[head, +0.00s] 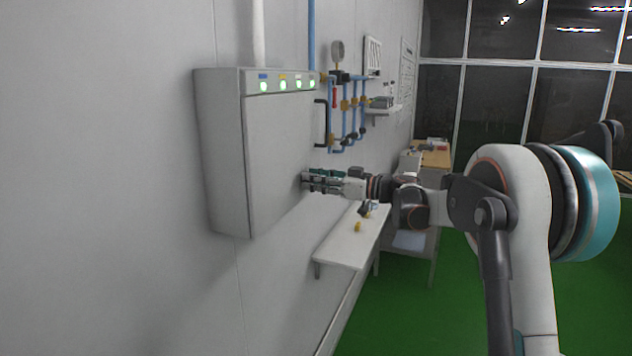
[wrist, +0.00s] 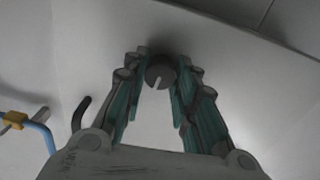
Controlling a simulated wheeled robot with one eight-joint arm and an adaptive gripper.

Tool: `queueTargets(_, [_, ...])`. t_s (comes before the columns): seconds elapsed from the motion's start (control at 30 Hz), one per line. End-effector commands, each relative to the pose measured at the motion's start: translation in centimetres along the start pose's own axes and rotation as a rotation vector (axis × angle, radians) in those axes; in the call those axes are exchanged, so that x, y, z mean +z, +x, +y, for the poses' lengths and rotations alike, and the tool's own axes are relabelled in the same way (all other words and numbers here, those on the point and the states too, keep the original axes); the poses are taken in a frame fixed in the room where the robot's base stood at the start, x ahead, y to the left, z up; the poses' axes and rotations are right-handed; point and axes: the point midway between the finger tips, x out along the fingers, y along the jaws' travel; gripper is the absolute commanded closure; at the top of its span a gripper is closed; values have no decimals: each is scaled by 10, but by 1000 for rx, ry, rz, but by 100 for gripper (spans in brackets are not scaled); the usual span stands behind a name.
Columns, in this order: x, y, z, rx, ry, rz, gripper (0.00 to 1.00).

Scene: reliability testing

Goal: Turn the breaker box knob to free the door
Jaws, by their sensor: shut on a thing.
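The grey breaker box (head: 275,160) hangs on the wall at the left in the head view, its door closed. Its top strip carries several green lights. My gripper (head: 308,181) reaches the right part of the door front from the right. In the wrist view the round dark knob (wrist: 160,72) with a light slot sits between the fingertips of my gripper (wrist: 158,80). The teal-padded fingers are closed in on it from both sides. The slot runs slightly tilted from vertical. In the head view the knob is hidden by the fingers.
A dark handle (head: 320,122) stands on the door's right side above my gripper; it also shows in the wrist view (wrist: 80,114). Blue pipes with yellow fittings (head: 345,104) and a gauge are beyond the box. A white shelf (head: 350,245) with small yellow items lies below my gripper.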

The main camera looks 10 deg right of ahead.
Motion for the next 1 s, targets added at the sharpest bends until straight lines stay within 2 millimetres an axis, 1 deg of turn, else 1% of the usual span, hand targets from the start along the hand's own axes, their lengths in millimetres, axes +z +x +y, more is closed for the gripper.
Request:
queueTargets(0.7, [0,0,0,-1,636,-14,98])
queueTargets(1.0, [0,0,1,-2,837,-18,98])
